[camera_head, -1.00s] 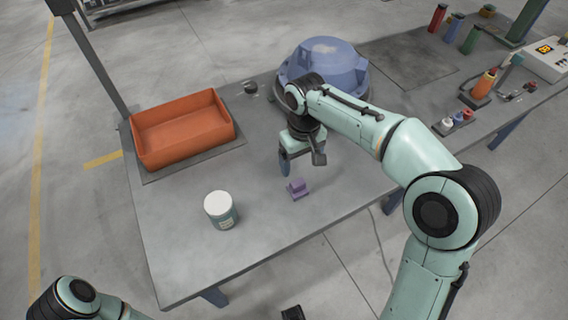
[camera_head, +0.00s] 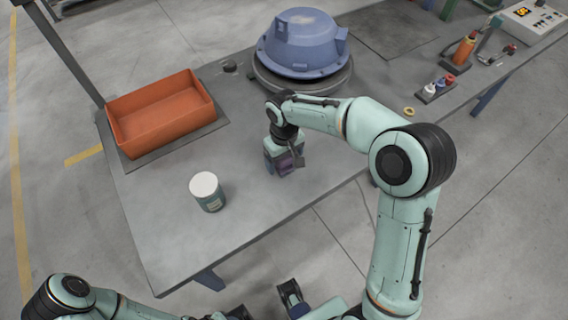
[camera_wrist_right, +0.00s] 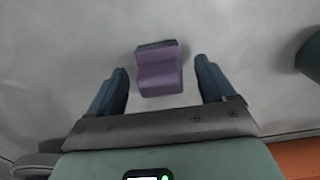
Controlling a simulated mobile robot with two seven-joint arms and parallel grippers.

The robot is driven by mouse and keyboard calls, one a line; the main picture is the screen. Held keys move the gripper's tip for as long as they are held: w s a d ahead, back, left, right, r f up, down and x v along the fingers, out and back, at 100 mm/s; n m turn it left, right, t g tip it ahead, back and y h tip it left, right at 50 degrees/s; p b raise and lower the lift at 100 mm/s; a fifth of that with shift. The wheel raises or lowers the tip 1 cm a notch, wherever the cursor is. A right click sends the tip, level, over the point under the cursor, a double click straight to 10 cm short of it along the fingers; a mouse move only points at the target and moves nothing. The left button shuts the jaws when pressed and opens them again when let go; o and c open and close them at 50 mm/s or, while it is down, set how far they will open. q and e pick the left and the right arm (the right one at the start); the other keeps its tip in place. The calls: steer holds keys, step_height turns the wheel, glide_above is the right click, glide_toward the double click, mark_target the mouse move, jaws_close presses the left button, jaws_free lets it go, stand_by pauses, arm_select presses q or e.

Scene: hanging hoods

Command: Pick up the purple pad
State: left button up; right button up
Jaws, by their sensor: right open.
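The purple pad (camera_wrist_right: 160,70) is a small stepped block on the grey bench. In the right wrist view it lies between the two dark blue fingers of my right gripper (camera_wrist_right: 162,66), with a gap on each side. The right gripper is open and not touching the pad there. In the head view the right gripper (camera_head: 284,168) points down at the bench and mostly covers the pad. My left arm is at the bottom left of the head view. Dark and teal parts at the bottom edge may be its gripper (camera_head: 290,292); its jaw state is unclear.
A white-lidded jar (camera_head: 207,192) stands left of the right gripper. An orange bin (camera_head: 160,145) sits on the bench at the left, and a blue housing (camera_head: 302,42) stands behind. Small bottles (camera_head: 440,86) stand right. The front bench surface is clear.

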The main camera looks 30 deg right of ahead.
steer(key=shift+f, duration=0.6)
steer(key=c, duration=1.2)
steer(key=shift+o, duration=0.2)
steer(key=shift+r, duration=0.1)
step_height(320, 180, up, 20)
steer(key=p, duration=0.3)
